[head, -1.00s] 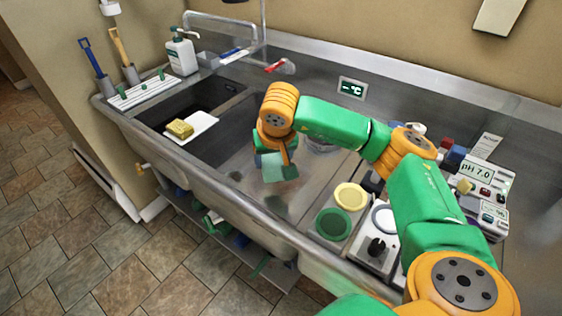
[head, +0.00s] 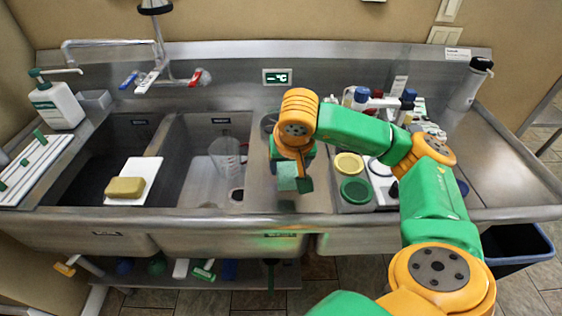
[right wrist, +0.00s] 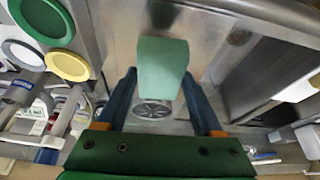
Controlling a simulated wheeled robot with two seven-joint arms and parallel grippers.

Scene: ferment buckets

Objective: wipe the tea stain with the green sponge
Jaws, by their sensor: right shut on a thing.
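My right gripper (head: 289,182) is shut on the light green sponge (right wrist: 162,68), above the steel strip right of the middle basin. The sponge hangs from the fingers in the head view (head: 286,172) and sits between the blue fingertips in the right wrist view. A dark patch (head: 286,205), seemingly the tea stain, lies on the steel just in front of the sponge. It also shows in the right wrist view (right wrist: 163,13), beyond the sponge. I cannot tell whether the sponge touches the steel. My left gripper is out of view.
A yellow sponge (head: 126,187) lies on a white board (head: 148,168) over the left basin. A clear jug (head: 228,155) stands in the middle basin. Green (head: 355,190) and yellow (head: 348,163) lids, with bottles behind, crowd the right side. A round strainer (right wrist: 152,110) is near the gripper.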

